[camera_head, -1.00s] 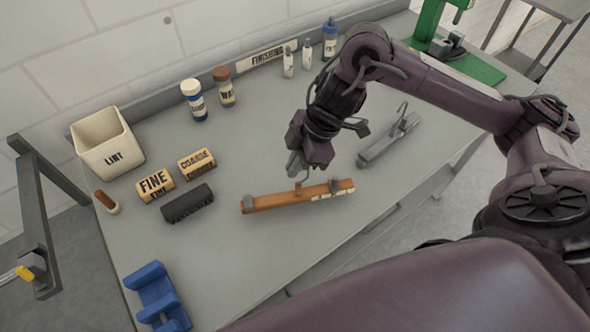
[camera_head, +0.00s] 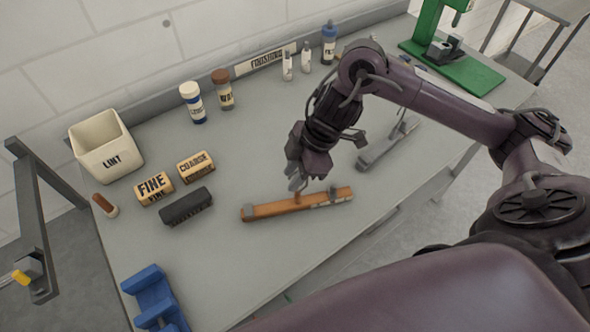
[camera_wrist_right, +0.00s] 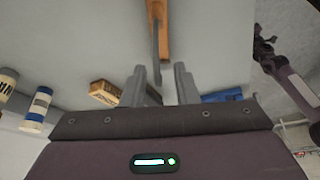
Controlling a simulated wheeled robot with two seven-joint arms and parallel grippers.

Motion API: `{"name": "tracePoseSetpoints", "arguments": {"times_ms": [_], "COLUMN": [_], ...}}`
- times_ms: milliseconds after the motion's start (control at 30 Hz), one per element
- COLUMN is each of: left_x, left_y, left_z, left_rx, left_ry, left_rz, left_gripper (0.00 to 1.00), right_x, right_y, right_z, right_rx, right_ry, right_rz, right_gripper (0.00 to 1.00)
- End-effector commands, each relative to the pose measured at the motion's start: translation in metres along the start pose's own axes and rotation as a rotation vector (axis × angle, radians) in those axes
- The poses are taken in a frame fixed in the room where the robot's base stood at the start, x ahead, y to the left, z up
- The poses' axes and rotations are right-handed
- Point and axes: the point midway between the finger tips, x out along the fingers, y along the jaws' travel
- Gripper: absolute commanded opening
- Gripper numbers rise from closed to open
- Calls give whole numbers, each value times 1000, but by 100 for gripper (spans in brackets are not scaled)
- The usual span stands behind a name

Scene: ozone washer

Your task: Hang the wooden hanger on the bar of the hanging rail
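The wooden hanger (camera_head: 275,209) lies on the bench as an orange-brown bar with grey clips. It also shows at the top of the right wrist view (camera_wrist_right: 164,12). My right gripper (camera_head: 296,183) is just above its middle. In the right wrist view the two fingers (camera_wrist_right: 162,84) stand apart, with a thin grey part, seemingly the hook, reaching between them; contact cannot be told. A dark grey frame (camera_head: 42,225) at the far left, with a yellow-tipped piece, may be the hanging rail. My left gripper is outside the head view; a purple arm part at the right wrist view's edge does not show its state.
A grey hanger (camera_head: 380,150) lies right of the wooden one. A LINT bin (camera_head: 105,160), FINE block (camera_head: 153,188), COARSE block (camera_head: 195,166), dark block (camera_head: 186,206) and blue rack (camera_head: 155,297) stand left. Bottles line the back wall.

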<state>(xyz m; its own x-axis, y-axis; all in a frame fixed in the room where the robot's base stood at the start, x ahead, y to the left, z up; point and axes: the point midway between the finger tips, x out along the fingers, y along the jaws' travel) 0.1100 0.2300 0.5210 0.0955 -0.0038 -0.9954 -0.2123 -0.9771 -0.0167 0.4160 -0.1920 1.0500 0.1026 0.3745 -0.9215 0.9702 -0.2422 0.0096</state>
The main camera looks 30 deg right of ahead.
Motion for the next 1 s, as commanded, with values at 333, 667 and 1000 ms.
{"name": "tracePoseSetpoints", "arguments": {"times_ms": [333,667,1000], "left_x": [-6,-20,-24], "left_y": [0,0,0], "left_z": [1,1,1], "left_rx": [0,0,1], "left_ry": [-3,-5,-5], "left_rz": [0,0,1], "left_gripper": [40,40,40], "right_x": [-46,-108,-123], "right_y": [2,1,0], "right_z": [-1,-2,-1], "right_rx": [-2,1,0], "right_ry": [-3,-1,0], "right_rz": [9,5,0], "right_gripper": [27,27,27]}}
